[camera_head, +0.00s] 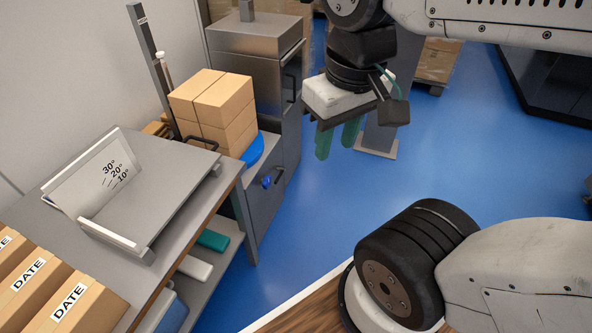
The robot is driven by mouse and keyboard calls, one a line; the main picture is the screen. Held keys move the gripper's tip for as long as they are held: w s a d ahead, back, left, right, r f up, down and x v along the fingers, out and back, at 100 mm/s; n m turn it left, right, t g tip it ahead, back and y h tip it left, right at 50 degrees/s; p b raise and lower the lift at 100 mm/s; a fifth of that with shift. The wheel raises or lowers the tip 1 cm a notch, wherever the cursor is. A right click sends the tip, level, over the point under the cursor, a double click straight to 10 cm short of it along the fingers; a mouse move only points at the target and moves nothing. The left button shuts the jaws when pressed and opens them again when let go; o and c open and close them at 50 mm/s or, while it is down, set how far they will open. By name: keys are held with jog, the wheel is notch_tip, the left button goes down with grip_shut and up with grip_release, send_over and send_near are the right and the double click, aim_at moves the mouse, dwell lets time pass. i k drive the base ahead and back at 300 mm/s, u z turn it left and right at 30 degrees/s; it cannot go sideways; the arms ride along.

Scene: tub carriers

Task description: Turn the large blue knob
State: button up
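A small-looking blue knob (266,181) sits on the front of a grey metal cabinet, left of centre in the head view. A larger rounded blue piece (255,150) shows just above it at the cabinet's top, partly hidden by stacked cartons. I cannot tell for sure which of the two is the large blue knob. My gripper (337,146) hangs in the air to the right of both, pointing down. Its two green fingers are apart with nothing between them. It touches neither blue part.
Stacked brown cartons (213,108) stand beside the blue parts. A taller grey cabinet (268,75) with handles stands behind. A grey bench (165,196) with an angle-marked plate and DATE boxes (75,303) fills the left. Blue floor (325,205) lies open below my gripper.

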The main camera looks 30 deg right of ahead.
aim_at(265, 183)
jog(key=z, duration=0.3)
jog(key=i, duration=1.1)
jog(key=k, duration=0.5)
jog(key=z, duration=1.45)
jog(key=k, duration=0.75)
jog(key=u, duration=1.15)
jog(key=i, duration=0.5)
jog(key=z, duration=0.05)
